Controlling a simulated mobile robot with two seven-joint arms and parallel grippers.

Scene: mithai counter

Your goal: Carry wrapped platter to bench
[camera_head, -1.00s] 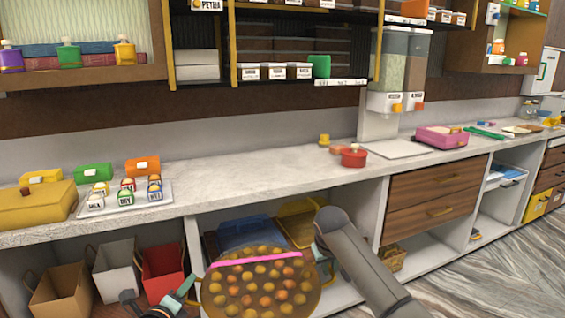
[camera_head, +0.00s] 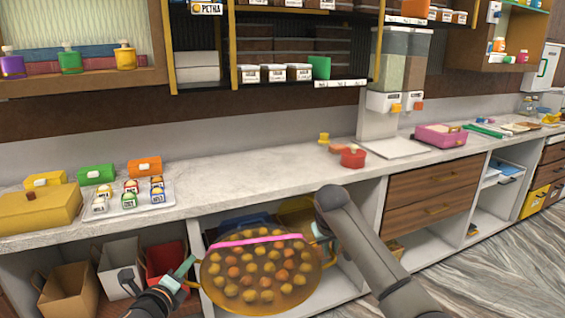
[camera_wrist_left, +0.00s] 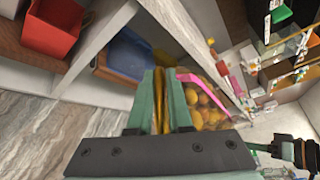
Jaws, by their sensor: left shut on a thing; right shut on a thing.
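The wrapped platter (camera_head: 258,295) is a round golden tray filled with several orange and yellow sweets, with a pink ribbon (camera_head: 262,240) across its far part. It is held in the air in front of the counter, below the level of the worktop. My left gripper (camera_head: 186,277) is shut on its left rim. In the left wrist view the left gripper (camera_wrist_left: 160,112) pinches the golden rim between its green fingers. My right gripper (camera_head: 322,240) is at the right rim, shut on it; its arm partly hides that side. The platter looks roughly level.
The long pale worktop (camera_head: 260,172) has a clear middle stretch. A tray of small jars (camera_head: 150,203) and a yellow box (camera_head: 38,208) stand at left, a red pot (camera_head: 353,156) and dispensers (camera_head: 400,75) further right. Bins (camera_head: 70,288) stand in open shelves below.

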